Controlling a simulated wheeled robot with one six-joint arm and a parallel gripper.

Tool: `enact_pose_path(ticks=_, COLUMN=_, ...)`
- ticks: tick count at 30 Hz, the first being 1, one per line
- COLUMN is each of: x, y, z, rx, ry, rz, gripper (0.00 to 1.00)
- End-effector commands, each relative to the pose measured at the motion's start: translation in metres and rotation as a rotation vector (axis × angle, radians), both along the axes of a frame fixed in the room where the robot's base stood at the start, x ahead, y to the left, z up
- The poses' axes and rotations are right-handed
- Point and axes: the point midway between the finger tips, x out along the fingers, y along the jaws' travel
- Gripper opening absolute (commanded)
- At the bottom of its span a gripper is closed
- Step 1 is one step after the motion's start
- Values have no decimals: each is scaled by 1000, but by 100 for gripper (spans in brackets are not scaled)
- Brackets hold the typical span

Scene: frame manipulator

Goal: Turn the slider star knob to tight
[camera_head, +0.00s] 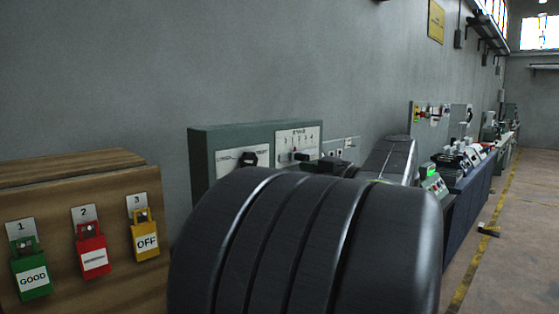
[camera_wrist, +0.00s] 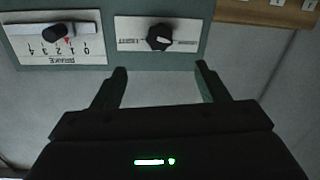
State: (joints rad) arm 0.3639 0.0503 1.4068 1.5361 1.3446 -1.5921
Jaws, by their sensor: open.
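A black star knob (camera_wrist: 160,37) sits on a white labelled plate (camera_wrist: 130,43) on a green panel. The picture in the wrist view is upside down, and the small lettering on the plate is hard to read. My gripper (camera_wrist: 161,70) is open and empty. Its two fingers point toward the panel, one on each side of the knob's line, apart from the knob. In the camera_head view my arm hides the lower panel.
A brake slider (camera_wrist: 55,32) with a black handle and a numbered scale sits beside the knob plate. A wooden board (camera_head: 85,235) with green, red and yellow tagged locks stands at left. A grey wall is behind. A workbench row (camera_head: 475,180) runs along the right.

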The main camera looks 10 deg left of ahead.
Motion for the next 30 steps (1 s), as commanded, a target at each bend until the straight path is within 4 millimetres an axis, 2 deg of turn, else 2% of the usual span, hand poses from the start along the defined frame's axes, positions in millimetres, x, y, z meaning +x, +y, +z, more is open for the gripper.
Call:
enact_pose_path(ticks=8, x=12, y=17, z=5, rx=2, ry=-13, rz=6, gripper=67)
enact_pose_path(ticks=24, x=63, y=95, z=5, rx=2, ry=-10, rz=5, gripper=67)
enact_pose_path(ticks=30, x=75, y=111, z=4, rx=1, ry=-12, rz=3, gripper=67)
